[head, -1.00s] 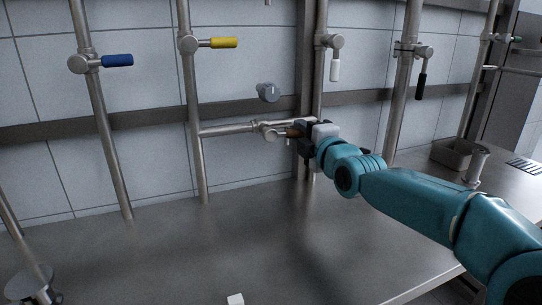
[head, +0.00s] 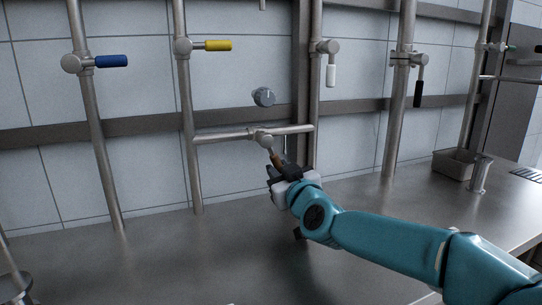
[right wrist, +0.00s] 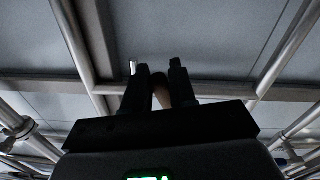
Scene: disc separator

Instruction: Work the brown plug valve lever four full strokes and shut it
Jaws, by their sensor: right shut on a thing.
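The brown lever (head: 275,158) sits on a plug valve (head: 263,136) in the horizontal cross pipe between two upright pipes. The lever points down and slightly right from the valve body. My right gripper (head: 281,168) is shut on the lever's lower end, from below and right. In the right wrist view, the brown lever (right wrist: 161,92) shows between the two dark fingers (right wrist: 161,80). The valve body is hidden there. My left gripper is not in view.
A blue lever (head: 111,61) and a yellow lever (head: 218,45) point right; a white lever (head: 331,75) and a black lever (head: 418,94) hang down. A round knob (head: 263,97) is on the wall above the valve. The steel counter (head: 170,262) is largely clear; a bin (head: 453,163) stands right.

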